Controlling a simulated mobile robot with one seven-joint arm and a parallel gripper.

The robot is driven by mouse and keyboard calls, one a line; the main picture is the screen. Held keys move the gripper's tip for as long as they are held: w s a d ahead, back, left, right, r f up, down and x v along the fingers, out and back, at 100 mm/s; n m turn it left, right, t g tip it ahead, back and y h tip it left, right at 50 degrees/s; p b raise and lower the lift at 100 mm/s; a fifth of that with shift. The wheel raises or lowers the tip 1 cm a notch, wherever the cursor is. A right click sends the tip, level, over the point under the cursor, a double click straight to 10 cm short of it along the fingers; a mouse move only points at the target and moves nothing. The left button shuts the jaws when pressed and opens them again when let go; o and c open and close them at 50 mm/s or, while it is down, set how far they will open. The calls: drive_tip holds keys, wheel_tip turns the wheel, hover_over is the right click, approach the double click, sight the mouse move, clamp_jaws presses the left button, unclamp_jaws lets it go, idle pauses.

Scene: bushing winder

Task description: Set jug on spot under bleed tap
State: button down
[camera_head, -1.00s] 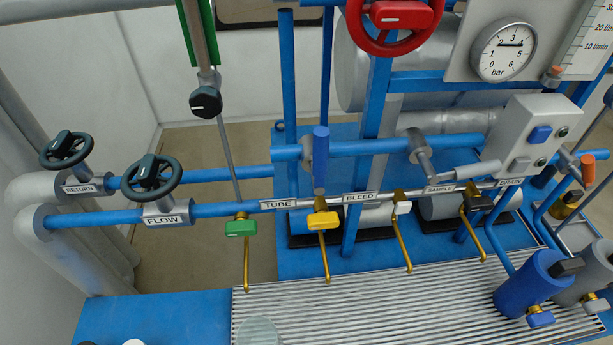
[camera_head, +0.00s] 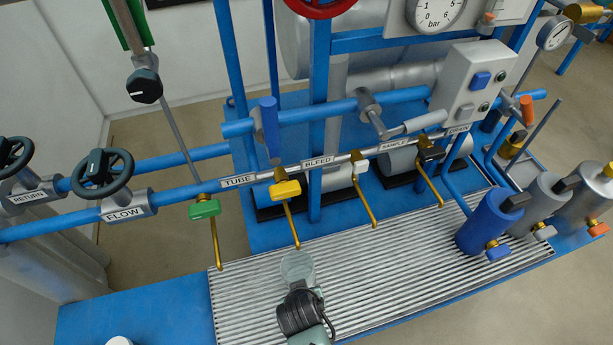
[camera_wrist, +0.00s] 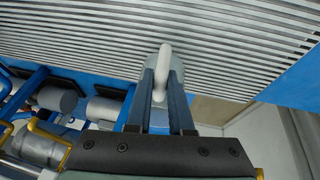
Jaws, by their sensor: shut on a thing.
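The jug (camera_head: 297,266) is a clear, pale greenish vessel over the slatted grate (camera_head: 400,240) in the head view. My gripper (camera_head: 301,288) is shut on its handle; in the wrist view the pale handle (camera_wrist: 162,68) sits between the two fingers of my gripper (camera_wrist: 161,80). The jug looks upright; I cannot tell whether its base touches the slats. The BLEED label (camera_head: 317,162) lies on the pipe between the yellow tap (camera_head: 285,190) and the white tap (camera_head: 351,172). The jug is just in front of the yellow tap's spout end. No marked spot shows clearly.
A green tap (camera_head: 204,209) hangs to the left and a black tap (camera_head: 431,154) to the right, both with thin brass spouts over the grate. A blue cylinder (camera_head: 484,222) stands at the grate's right end. The middle of the grate is bare.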

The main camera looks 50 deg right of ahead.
drive_tip(key=shift+w+d, duration=0.75)
drive_tip(key=shift+d, duration=0.35)
drive_tip(key=shift+w+f, duration=0.1)
drive_tip(key=shift+f, duration=1.65)
drive_tip(key=c, duration=0.8)
unclamp_jaws()
drive_tip(key=p+v, duration=0.1)
drive_tip(key=v, duration=1.1)
drive_tip(key=shift+p, duration=0.35)
